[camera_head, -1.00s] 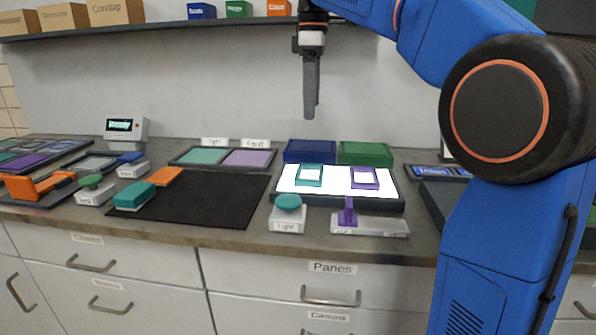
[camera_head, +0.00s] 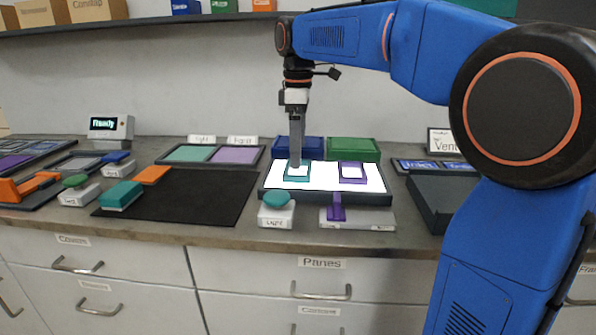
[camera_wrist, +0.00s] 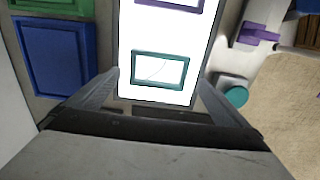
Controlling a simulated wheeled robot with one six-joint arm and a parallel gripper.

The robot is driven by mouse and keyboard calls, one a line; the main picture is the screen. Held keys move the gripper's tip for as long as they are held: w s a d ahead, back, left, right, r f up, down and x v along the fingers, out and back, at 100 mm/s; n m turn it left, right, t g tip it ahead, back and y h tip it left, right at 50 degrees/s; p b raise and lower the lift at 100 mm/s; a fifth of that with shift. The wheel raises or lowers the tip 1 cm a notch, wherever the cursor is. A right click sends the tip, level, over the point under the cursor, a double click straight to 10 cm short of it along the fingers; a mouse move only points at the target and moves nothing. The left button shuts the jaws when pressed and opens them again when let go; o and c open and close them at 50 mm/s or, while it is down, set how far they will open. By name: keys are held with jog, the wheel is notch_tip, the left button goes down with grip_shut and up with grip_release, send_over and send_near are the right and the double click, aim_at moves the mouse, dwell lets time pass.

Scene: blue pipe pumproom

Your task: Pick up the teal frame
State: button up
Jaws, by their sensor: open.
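The teal frame (camera_head: 298,179) lies on the left part of a lit white panel (camera_head: 328,178). In the wrist view the teal frame (camera_wrist: 158,86) is a rectangular ring with a thin curved line inside it. My gripper (camera_head: 295,164) points down at the frame and hides part of its far side in the head view. In the wrist view my gripper (camera_wrist: 158,77) is open and empty, its fingertips on either side of the frame's near edge. I cannot tell the exact height above the panel.
A purple frame (camera_head: 342,179) lies on the panel to the right. Blue (camera_head: 298,147) and green (camera_head: 352,149) trays stand behind. A teal button (camera_head: 277,200) and a purple lever (camera_head: 337,206) stand in front. A black mat (camera_head: 205,205) lies left, partly clear.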

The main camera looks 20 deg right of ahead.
jog(key=shift+w+f, duration=0.1)
jog(key=shift+f, duration=2.2)
jog(key=c, duration=1)
jog(key=shift+r, duration=0.1)
